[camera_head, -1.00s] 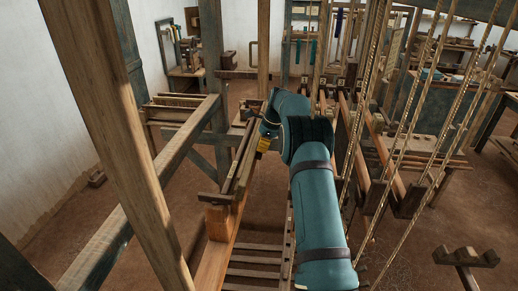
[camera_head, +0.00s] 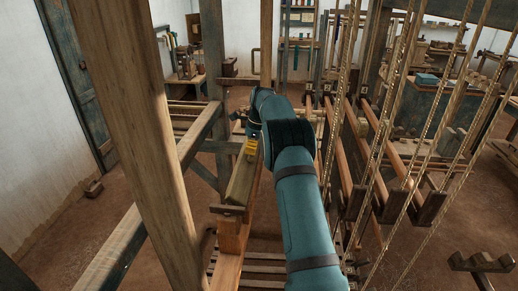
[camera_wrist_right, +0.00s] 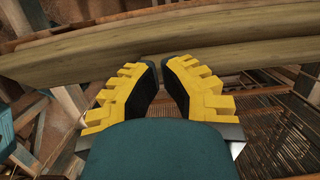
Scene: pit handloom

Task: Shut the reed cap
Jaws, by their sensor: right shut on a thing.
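The reed cap (camera_head: 241,181) is a long, pale olive-brown wooden bar on the loom's batten, left of my right arm in the head view. In the right wrist view the reed cap (camera_wrist_right: 230,44) runs across the top, just beyond the fingertips. My right gripper (camera_head: 251,146) has yellow, stepped fingers and is at the cap's far part. In the wrist view my right gripper (camera_wrist_right: 160,65) has its black pads close together against the bar, a narrow gap between them. The exact contact is hidden. My left gripper is out of view.
A wooden post (camera_head: 125,120) stands close in the left foreground. Ropes (camera_head: 400,120) hang at the right, beside the long loom beams. A lower wooden beam (camera_head: 229,245) runs under the cap's near end. Open floor (camera_head: 120,205) lies to the left.

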